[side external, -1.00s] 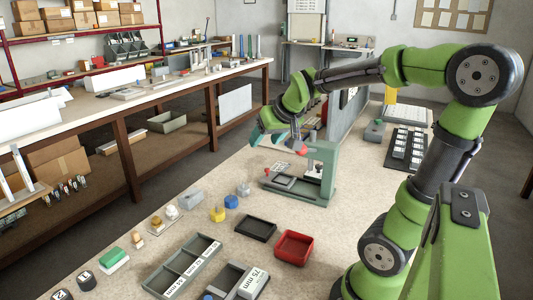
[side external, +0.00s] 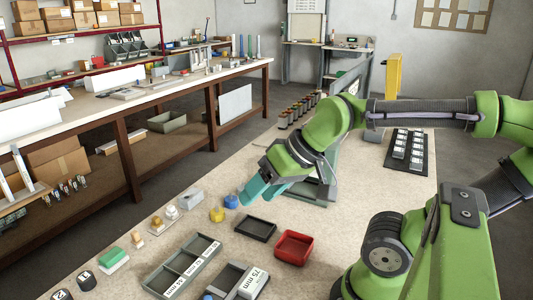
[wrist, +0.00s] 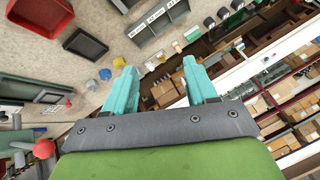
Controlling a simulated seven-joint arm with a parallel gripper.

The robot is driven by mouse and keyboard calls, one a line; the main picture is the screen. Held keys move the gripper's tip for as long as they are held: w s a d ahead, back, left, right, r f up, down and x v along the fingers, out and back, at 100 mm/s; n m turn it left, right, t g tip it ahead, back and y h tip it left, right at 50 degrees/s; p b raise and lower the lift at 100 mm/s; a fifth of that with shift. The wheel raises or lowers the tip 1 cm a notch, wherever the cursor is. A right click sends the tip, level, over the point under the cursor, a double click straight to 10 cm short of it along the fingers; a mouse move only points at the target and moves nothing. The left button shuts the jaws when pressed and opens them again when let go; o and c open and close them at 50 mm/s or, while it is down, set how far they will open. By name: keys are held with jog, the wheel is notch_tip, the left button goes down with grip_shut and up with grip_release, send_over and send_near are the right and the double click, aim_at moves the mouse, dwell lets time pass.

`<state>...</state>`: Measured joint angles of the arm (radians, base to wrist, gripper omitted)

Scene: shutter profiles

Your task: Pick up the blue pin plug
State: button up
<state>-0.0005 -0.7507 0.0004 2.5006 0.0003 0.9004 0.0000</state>
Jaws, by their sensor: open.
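The blue pin plug (side external: 231,201) stands on the beige bench top, just right of a yellow plug (side external: 217,215). In the wrist view the blue plug (wrist: 105,74) lies left of my left finger, beside the yellow plug (wrist: 119,62). My gripper (side external: 256,190) is open and empty, tilted above the bench, to the right of the blue plug in the side view. In the wrist view my gripper (wrist: 160,66) shows two teal fingers spread apart with nothing between them.
A black tray (side external: 270,235) and a red tray (side external: 310,250) lie in front of my gripper. A grey divided tray (side external: 160,277) is nearer the camera. A green press-like fixture (side external: 327,190) stands behind my gripper. Small parts line the bench's left edge.

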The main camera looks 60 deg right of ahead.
dwell(0.4)
jog(key=o, duration=0.4)
jog(key=shift+c, duration=0.2)
